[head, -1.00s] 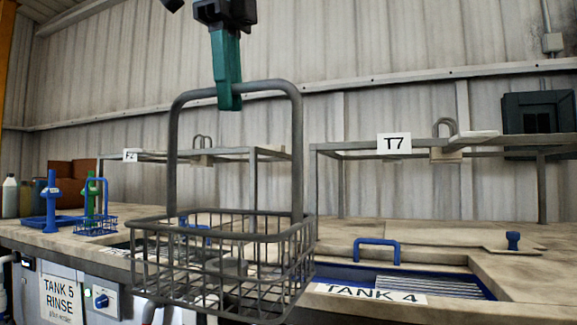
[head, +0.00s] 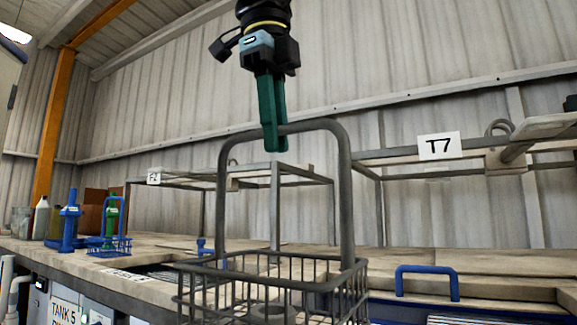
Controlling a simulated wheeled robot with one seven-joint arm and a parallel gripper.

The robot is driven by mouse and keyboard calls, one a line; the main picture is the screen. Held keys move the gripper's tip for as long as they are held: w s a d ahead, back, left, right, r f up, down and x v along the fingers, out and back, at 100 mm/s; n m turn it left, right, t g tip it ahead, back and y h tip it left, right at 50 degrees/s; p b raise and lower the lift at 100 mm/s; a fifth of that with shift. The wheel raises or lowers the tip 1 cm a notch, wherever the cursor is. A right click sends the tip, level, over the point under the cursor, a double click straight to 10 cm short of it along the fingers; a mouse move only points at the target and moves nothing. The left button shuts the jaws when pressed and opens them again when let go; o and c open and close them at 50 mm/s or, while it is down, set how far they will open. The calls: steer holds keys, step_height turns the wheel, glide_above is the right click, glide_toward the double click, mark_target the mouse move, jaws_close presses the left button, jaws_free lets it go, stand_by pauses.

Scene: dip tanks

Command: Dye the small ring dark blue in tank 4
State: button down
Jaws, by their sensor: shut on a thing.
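My gripper (head: 272,138) is shut on the top bar of a grey wire basket's handle. The basket (head: 346,215) hangs upright below it, in front of the bench, with its lower part cut off by the picture's bottom edge. A grey round piece (head: 268,310), seemingly a ring, lies inside the basket, partly hidden by the wires. Tank 4 is at the lower right, with a blue edge (head: 385,297) and a blue handle (head: 427,270). Only a sliver of its label shows at the bottom edge.
A grey frame with a T7 sign (head: 438,146) stands above the bench at right. Another frame with a small sign (head: 153,178) stands further left. A small blue basket (head: 110,246), blue and green stands and bottles are at far left. The Tank 5 label (head: 65,310) is lower left.

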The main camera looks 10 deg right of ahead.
steer(key=shift+w+d+f, duration=0.25)
steer(key=shift+f, duration=0.3)
steer(key=w+d+p, duration=1.9)
steer(key=w+d, duration=0.2)
steer(key=w, duration=0.2)
step_height(320, 180, down, 24)
steer(key=b, duration=1.6)
steer(key=shift+s, duration=0.3)
